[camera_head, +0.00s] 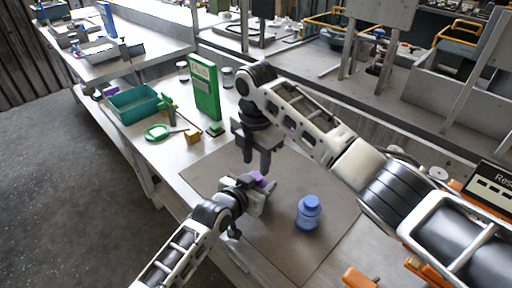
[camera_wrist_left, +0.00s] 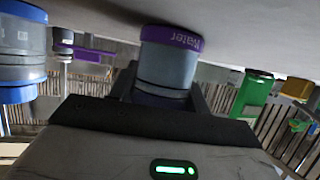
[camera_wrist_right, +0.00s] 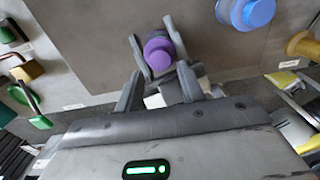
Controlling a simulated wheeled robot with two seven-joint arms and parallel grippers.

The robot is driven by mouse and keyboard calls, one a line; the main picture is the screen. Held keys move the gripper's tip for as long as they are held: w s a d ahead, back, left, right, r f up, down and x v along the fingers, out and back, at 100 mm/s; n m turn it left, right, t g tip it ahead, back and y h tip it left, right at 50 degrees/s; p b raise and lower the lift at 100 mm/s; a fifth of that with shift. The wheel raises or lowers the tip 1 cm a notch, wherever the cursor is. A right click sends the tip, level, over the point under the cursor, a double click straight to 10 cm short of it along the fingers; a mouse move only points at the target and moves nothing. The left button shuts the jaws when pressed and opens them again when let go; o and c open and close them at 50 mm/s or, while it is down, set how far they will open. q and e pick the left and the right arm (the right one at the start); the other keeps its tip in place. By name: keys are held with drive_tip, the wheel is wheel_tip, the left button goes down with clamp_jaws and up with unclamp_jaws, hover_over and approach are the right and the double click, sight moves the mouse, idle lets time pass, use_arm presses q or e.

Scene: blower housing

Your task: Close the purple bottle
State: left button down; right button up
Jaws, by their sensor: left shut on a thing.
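The purple bottle (camera_head: 258,179) stands on the mat, mostly hidden by my left gripper (camera_head: 262,190), which is shut around it. In the left wrist view it has a grey body and a purple band with lettering (camera_wrist_left: 172,38). In the right wrist view its round purple top (camera_wrist_right: 159,52) shows between the left gripper's fingers. I cannot tell how tightly any cap is seated. My right gripper (camera_head: 257,170) points down above the bottle; its fingers are apart and empty, and in the right wrist view (camera_wrist_right: 160,88) they lie either side below the purple top.
A blue bottle (camera_head: 308,213) stands on the brown mat (camera_head: 285,255) to the right. A green box (camera_head: 205,92), teal bin (camera_head: 133,103), green ring tool (camera_head: 157,132) and yellow padlock (camera_head: 193,137) lie behind left. The mat's front is clear.

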sight(256, 176)
drive_tip(key=shift+f, duration=2.15)
drive_tip(key=c, duration=0.8)
drive_tip(key=o, duration=1.1)
drive_tip(key=shift+c, duration=0.2)
drive_tip(key=shift+r, duration=0.1)
drive_tip(key=shift+r, duration=2.2)
